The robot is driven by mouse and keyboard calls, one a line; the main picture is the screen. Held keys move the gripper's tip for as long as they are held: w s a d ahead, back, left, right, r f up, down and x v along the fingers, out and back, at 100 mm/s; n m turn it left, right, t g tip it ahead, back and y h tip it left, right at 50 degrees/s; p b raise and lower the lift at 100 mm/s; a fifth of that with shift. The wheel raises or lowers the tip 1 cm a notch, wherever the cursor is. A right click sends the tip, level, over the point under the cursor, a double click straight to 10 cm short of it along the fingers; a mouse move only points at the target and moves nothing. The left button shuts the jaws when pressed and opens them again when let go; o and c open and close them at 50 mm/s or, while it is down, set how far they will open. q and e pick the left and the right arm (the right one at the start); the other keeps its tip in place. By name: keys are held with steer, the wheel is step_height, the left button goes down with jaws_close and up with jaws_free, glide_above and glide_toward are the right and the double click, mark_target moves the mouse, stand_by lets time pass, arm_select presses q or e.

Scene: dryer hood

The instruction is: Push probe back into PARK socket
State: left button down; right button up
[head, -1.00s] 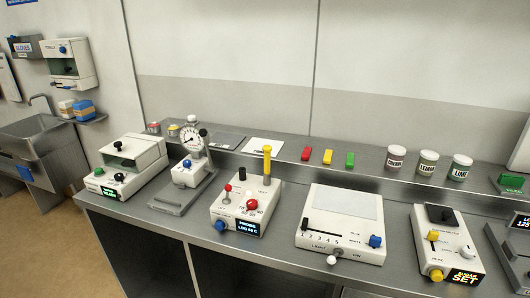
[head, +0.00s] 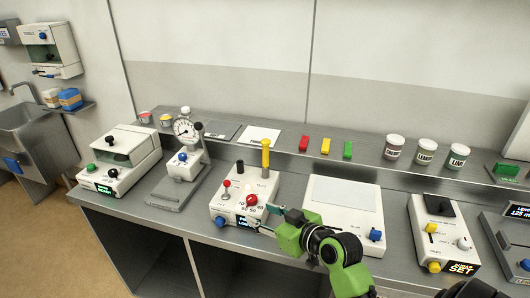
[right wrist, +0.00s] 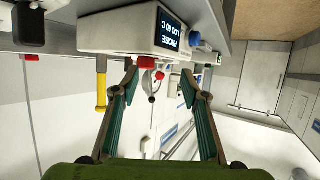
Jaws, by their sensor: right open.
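The white probe box (head: 226,208) stands on the bench, with a blue knob, red knobs and a lit display reading PROBE in the right wrist view (right wrist: 137,30). The probe's yellow handle (head: 266,155) stands upright at the box's back right; it also shows in the right wrist view (right wrist: 101,85), where the scene is upside down. A black upright piece (head: 240,167) is at the box's back left. I cannot read the socket labels, so PARK is not certain. My right gripper (head: 266,219) is open and empty at the box's front right, below the handle's top. My left gripper is not in view.
A white slider box (head: 345,195) stands right of the probe box, partly behind my right arm. A gauge stand (head: 186,160) is at the left. Red, yellow and green blocks (head: 326,146) and labelled jars (head: 426,152) line the back ledge.

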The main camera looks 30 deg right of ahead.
mark_target(268, 144)
steer(key=w+d+r+m+t+h, duration=0.2)
steer(key=w+d+r+t+h, duration=0.15)
steer(key=d+r, duration=0.65)
steer(key=shift+m+t+y, duration=0.25)
steer(key=shift+m+t, duration=0.05)
steer(key=shift+t, duration=0.15)
steer(key=w, duration=0.2)
steer(key=w+p, duration=0.1)
steer(key=w, duration=0.2)
steer(key=w+d+p, duration=0.1)
steer(key=w, duration=0.1)
steer(key=shift+w+r, duration=0.25)
steer(key=shift+w, duration=0.15)
steer(key=shift+w+d+p, duration=0.2)
steer(key=shift+w+p, duration=0.5)
steer(key=shift+w, duration=0.65)
steer(key=shift+w+d+p, duration=0.15)
steer(key=shift+w+p, duration=0.55)
steer(key=shift+w, duration=0.9)
jaws_close()
